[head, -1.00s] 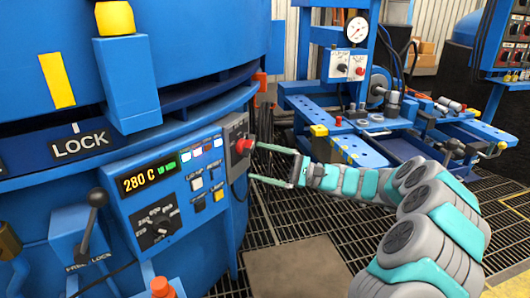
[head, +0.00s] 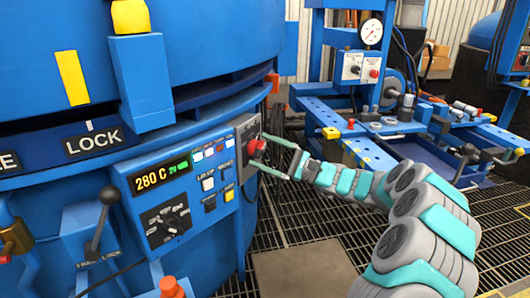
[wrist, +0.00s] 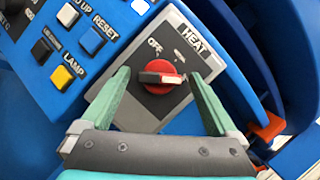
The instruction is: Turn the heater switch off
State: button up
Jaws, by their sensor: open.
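The heater switch is a red rotary knob (wrist: 165,86) on a grey plate marked HEAT, with an OFF mark at its upper left in the wrist view. Its pale-tipped bar lies nearly crosswise in that view; I cannot tell which mark it points to. The knob also shows in the head view (head: 255,147), on the right end of the blue control panel. My gripper (head: 261,151) is open at the switch. In the wrist view my gripper (wrist: 158,76) has one green finger on each side of the knob, with gaps between fingers and knob.
Left of the switch, the panel carries a display (head: 162,176) reading 280 C, RESET and LAMP buttons and a black dial (head: 168,221). A lever (head: 104,212) stands further left. A blue workbench (head: 360,140) with a gauge is behind my arm. Grated floor lies below.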

jog(key=shift+c, duration=0.3)
jog(key=c, duration=1.3)
jog(key=shift+n+b, duration=0.3)
jog(key=shift+n, duration=0.1)
jog(key=n+g+h+b, duration=0.1)
jog(key=n+b, duration=0.2)
jog(key=n, duration=0.2)
jog(key=n+g+h+b, duration=0.1)
jog(key=n+h+b, duration=0.1)
jog(key=n+b, duration=0.2)
jog(key=n+g+h+b, duration=0.1)
jog(key=n+h+b, duration=0.1)
jog(key=n, duration=0.4)
jog(key=shift+r+b, duration=0.35)
jog(key=shift+b, duration=0.45)
jog(key=shift+n+t+h, duration=0.4)
jog(key=shift+n+h, duration=0.3)
jog(key=shift+n, duration=0.8)
